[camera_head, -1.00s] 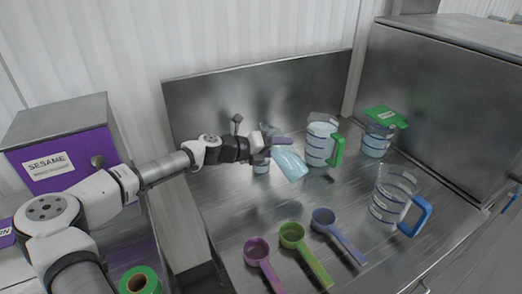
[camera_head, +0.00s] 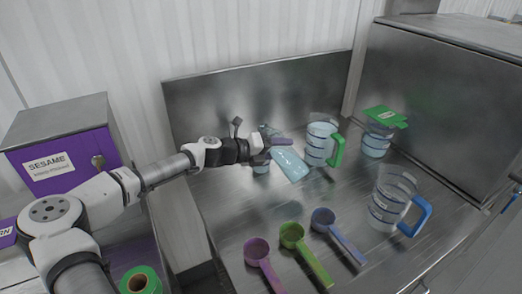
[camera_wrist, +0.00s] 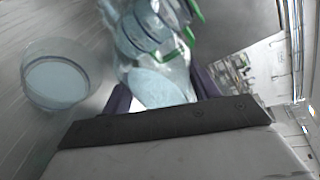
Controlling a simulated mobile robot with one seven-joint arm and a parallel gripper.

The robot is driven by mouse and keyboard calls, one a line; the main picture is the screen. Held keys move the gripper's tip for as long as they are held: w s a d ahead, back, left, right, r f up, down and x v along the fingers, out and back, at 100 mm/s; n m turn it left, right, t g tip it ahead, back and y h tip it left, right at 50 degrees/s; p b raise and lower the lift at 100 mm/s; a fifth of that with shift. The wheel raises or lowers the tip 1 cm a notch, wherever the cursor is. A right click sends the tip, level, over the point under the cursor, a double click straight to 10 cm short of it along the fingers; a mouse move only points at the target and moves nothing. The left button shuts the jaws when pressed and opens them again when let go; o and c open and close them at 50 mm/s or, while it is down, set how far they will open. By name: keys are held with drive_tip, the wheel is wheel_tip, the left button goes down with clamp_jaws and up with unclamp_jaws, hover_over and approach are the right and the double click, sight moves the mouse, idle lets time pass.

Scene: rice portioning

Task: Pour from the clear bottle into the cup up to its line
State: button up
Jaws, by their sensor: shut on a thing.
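My gripper (camera_head: 274,147) is shut on the clear bottle (camera_head: 291,165), which holds pale blue contents. The bottle is tilted, its lower end toward the lower right and its upper end partly hidden by my gripper. The small clear cup (camera_head: 262,168) stands on the counter below my gripper, partly hidden. In the wrist view the bottle (camera_wrist: 160,86) sits between the purple jaws (camera_wrist: 162,95). The cup (camera_wrist: 58,76) shows at left there, apart from the jaws, with pale blue contents inside.
A green-handled jug (camera_head: 320,143) stands close behind the bottle. A container with a green lid (camera_head: 378,143) is farther right, and a blue-handled jug (camera_head: 390,198) is at front right. Purple, green and blue scoops (camera_head: 292,235) lie in front. A steel back panel rises behind.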

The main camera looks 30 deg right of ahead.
drive_tip(key=shift+s+f+n+g+h+p, duration=0.25)
drive_tip(key=shift+n+g+p, duration=0.2)
drive_tip(key=shift+n, duration=0.45)
idle(2.5)
drive_tip(key=shift+s+f+n+h, duration=0.15)
drive_tip(key=shift+n+h, duration=0.2)
drive_tip(key=shift+n, duration=0.25)
idle(1.8)
drive_tip(key=shift+r+n+g, duration=0.35)
drive_tip(key=shift+r+n, duration=0.25)
idle(1.6)
